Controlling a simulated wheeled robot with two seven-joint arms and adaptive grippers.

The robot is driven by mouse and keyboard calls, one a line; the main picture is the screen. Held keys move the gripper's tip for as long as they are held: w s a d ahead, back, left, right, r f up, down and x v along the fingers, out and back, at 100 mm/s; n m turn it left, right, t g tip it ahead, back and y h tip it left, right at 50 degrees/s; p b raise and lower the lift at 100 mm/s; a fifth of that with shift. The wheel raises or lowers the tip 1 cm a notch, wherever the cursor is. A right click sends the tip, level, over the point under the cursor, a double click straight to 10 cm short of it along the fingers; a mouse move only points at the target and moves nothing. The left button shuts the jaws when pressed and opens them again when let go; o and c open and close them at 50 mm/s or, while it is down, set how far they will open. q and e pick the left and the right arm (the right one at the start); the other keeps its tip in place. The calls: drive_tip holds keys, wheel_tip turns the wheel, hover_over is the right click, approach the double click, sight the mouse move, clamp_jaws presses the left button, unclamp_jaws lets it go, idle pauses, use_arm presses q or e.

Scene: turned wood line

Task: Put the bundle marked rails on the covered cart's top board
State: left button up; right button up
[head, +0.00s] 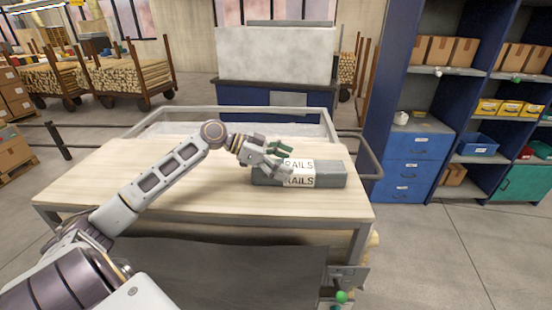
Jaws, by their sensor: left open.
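The bundle marked RAILS (331,174) is a long dark grey block with a white label band near its left half. It lies on the light wooden top board (130,190) of the cart, near the board's right side. A dark grey cover (230,275) hangs under the board's front edge. My left gripper (283,158) is open, with green finger pads, at the left part of the bundle. It overlaps the label; whether it touches the bundle cannot be told. My right gripper is not in view.
A metal rail frame (230,110) runs behind the board. A blue cabinet with a pale panel (275,55) stands beyond. Blue shelving with drawers (412,160) is at the right. Carts of turned wood (130,75) stand at the back left. The board's left part is clear.

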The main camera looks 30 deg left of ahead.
use_arm(q)
drive_tip(key=shift+b+v, duration=0.5)
drive_tip(key=shift+v, duration=0.9)
drive_tip(key=b+v, duration=0.2)
drive_tip(key=v, duration=0.6)
drive_tip(key=shift+s+a+r, duration=0.3)
drive_tip(key=shift+a, duration=0.25)
drive_tip(key=shift+a, duration=0.1)
